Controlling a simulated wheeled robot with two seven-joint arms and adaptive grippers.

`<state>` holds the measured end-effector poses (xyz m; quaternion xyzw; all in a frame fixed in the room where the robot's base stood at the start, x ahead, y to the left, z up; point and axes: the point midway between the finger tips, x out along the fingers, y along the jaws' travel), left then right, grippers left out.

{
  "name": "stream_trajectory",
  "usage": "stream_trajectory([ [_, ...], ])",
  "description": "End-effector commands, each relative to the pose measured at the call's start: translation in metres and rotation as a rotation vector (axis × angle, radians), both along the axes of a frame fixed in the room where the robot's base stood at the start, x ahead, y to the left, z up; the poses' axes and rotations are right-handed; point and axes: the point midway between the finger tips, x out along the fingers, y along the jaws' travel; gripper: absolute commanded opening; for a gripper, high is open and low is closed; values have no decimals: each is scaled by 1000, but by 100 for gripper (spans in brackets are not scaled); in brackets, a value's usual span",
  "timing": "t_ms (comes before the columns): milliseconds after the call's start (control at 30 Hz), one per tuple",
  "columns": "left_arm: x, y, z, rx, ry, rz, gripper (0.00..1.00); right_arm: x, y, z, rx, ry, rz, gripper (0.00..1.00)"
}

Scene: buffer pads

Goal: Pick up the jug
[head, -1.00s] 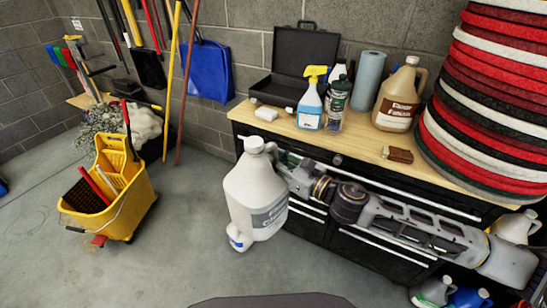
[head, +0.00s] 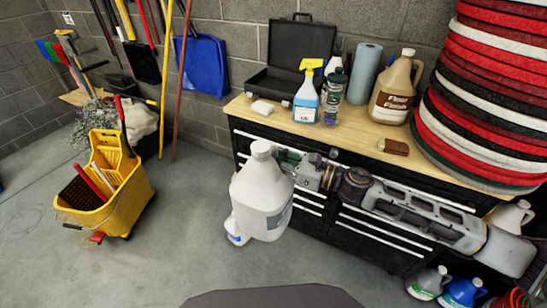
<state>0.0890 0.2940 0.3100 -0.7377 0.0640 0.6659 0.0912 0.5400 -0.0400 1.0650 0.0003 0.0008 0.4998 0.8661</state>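A large white jug (head: 258,200) with a white cap and a grey label hangs in front of the cabinet's left end, above the floor. My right gripper (head: 295,166) comes in from the right and is at the jug's upper right side, by its handle. It appears shut on the jug; its fingertips are mostly hidden behind the jug. A tan floor finish jug (head: 396,90) stands upright on the wooden top at the back right, apart from the gripper. My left gripper is not in view.
A black cabinet with a wooden top (head: 345,138) holds a blue spray bottle (head: 307,95), a paper roll (head: 365,72) and an open black case (head: 300,45). Stacked pads (head: 485,95) rise at right. A yellow mop bucket (head: 108,195) stands left.

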Motion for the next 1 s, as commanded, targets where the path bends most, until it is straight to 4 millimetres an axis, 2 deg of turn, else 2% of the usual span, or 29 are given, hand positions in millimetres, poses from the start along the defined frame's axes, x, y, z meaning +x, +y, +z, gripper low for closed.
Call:
stream_trajectory([
  [1000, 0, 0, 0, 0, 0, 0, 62, -5, -9, -16, 6, -1, 257, 0],
])
